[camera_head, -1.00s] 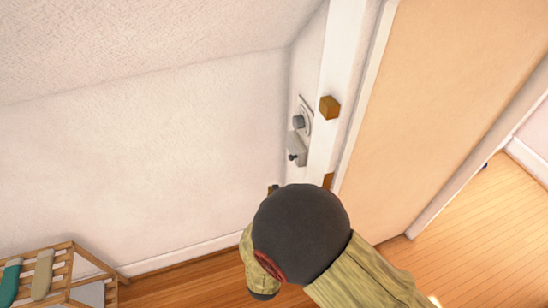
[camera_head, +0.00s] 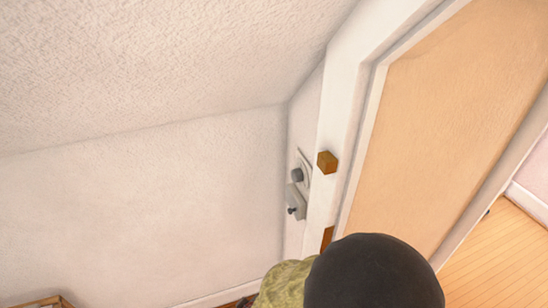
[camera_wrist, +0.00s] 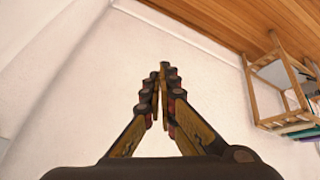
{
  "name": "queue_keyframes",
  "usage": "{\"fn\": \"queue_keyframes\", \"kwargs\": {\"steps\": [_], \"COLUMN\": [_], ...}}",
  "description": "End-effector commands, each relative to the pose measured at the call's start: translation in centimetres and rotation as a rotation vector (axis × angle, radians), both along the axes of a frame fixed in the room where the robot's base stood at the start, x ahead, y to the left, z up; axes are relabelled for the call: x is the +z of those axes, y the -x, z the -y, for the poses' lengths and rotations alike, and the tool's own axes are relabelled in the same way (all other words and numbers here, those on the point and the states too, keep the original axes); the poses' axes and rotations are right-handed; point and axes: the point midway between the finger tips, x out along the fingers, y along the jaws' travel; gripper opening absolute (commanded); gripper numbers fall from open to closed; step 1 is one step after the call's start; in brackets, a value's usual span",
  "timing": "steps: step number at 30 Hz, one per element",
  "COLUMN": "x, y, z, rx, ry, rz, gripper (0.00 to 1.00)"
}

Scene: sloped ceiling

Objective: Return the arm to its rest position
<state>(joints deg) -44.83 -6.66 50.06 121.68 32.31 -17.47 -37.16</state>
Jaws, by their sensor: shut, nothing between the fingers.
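My arm shows at the bottom of the head view as a dark rounded joint (camera_head: 374,275) with an olive sleeve (camera_head: 285,284) beside it. My gripper is hidden behind the arm in the head view. In the wrist view my gripper (camera_wrist: 158,78) shows with its two fingers together at the tips, holding nothing. The fingers stand in front of a plain white wall (camera_wrist: 70,75) and touch nothing that I can see.
A white door frame (camera_head: 345,110) with a tan panel (camera_head: 450,110) stands at right. Grey wall controls (camera_head: 297,190) and a brown block (camera_head: 327,162) are left of the panel. A wooden rack (camera_wrist: 275,88) stands at right in the wrist view. Wooden floor (camera_head: 495,262) shows at lower right.

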Motion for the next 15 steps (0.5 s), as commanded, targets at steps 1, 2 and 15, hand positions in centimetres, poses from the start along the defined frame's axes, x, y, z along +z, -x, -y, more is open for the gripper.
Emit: {"fn": "queue_keyframes", "kwargs": {"steps": [1,2,15], "x": [1.5,2.3,20.1], "y": [0.6,1.1,7.1], "z": [0.0,0.1,13.8], "rx": [-0.028,-0.048,-0.438], "ry": [-0.031,-0.046,-0.045], "rz": [-0.066,-0.109,-0.444], "gripper": [0.0,0.0,0.0]}}
